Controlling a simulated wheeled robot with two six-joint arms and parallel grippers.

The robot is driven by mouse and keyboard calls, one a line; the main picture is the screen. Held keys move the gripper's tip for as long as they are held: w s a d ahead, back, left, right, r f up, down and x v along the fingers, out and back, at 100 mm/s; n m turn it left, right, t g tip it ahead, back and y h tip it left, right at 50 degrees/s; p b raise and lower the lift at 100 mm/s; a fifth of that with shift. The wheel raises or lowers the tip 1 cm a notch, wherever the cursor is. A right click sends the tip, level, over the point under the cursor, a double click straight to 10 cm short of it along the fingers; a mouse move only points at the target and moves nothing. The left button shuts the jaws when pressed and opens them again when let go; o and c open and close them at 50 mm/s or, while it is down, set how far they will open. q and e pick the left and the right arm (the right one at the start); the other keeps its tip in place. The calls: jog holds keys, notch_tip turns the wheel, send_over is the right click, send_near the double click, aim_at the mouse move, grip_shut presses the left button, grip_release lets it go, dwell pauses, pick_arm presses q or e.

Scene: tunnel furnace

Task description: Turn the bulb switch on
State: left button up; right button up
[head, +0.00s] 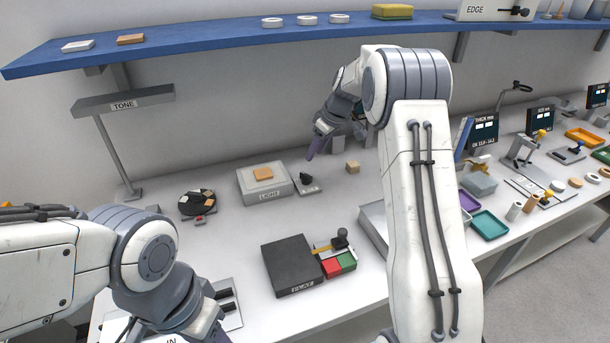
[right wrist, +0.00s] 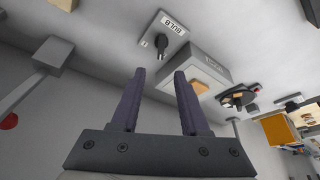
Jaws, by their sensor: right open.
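The bulb switch (head: 308,186) is a small grey plate with a dark upright knob, beside the light box on the bench. In the right wrist view the switch (right wrist: 166,34) shows its BULB label and dark lever. My right gripper (head: 313,153) is above and behind the switch in the head view. In the right wrist view its two dark fingers (right wrist: 159,72) are apart with nothing between them, pointing toward the switch without visible contact. My left gripper is at the bottom edge of the head view, mostly cut off and hidden by its own arm.
The light box (head: 266,194), with an orange block on top, stands left of the switch. A small tan cube (head: 352,167) is to its right. A blue shelf (head: 220,37) runs above the bench.

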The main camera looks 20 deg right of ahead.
aim_at(304, 173)
jog(key=p+x, duration=0.1)
jog(key=x, duration=0.9)
jog(key=shift+a+p, duration=0.1)
jog(key=shift+p, duration=0.25)
grip_shut()
